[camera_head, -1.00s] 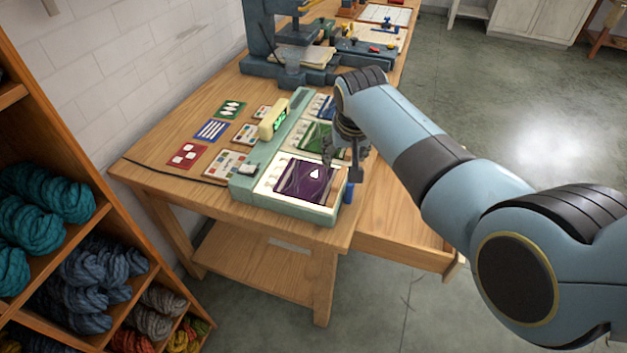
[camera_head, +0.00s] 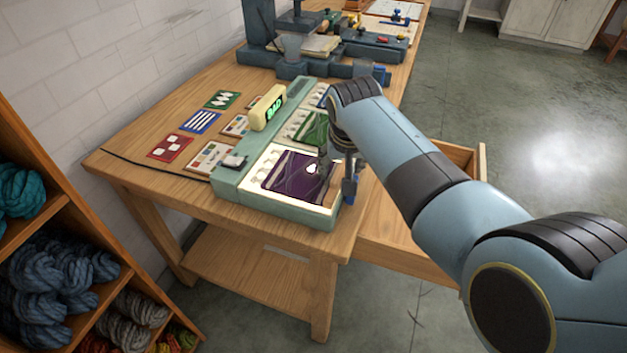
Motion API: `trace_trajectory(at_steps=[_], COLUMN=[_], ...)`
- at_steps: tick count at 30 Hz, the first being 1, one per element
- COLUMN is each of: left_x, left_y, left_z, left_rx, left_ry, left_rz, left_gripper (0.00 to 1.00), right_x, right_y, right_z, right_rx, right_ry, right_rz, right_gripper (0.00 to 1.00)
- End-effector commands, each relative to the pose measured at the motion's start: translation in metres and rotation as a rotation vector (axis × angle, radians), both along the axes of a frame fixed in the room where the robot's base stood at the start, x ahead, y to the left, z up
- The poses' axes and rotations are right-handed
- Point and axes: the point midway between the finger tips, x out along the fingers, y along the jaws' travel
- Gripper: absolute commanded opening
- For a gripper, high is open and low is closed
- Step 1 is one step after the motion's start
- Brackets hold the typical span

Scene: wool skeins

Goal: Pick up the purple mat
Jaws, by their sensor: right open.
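The purple mat (camera_head: 290,178) lies in the nearest white bay of the pale green tray device (camera_head: 232,186) on the wooden table. It has a small white shape near its right side. My right gripper (camera_head: 335,187) is over the right edge of the purple mat, pointing down, open and partly hidden by its own wrist. I cannot tell if it touches the mat. My left gripper is not in view.
A green mat (camera_head: 313,130) lies in the bay behind. A yellowish display block (camera_head: 267,108) stands on the device's left side. Several cards, including a red one (camera_head: 170,147), lie left of it. An open drawer (camera_head: 400,232) juts out right. Shelves with wool skeins (camera_head: 45,275) stand at left.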

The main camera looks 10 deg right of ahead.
Motion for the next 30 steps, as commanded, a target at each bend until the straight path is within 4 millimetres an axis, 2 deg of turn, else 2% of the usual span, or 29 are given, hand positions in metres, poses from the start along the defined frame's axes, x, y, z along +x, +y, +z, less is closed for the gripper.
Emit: trace_trajectory(at_steps=[3,7,12,20,30], left_x=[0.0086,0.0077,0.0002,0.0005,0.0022], left_y=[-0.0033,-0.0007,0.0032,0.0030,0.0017], left_z=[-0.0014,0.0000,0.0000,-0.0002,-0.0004], left_rx=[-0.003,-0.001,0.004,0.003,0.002], left_ry=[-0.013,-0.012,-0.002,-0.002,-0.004], left_rz=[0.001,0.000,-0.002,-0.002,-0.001], left_gripper=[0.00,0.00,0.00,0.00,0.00], right_x=[0.0001,0.0003,0.0003,0.0001,0.0001], right_y=[0.0014,0.0012,0.0011,0.0010,0.0010], right_z=[-0.0011,0.0002,0.0003,-0.0002,-0.0003], right_rx=[0.001,0.001,0.001,0.001,0.001], right_ry=[-0.001,-0.001,-0.001,-0.001,-0.001], right_rz=[-0.001,-0.001,-0.001,0.000,0.000], right_gripper=[0.57,0.55,0.33,0.00,0.00])
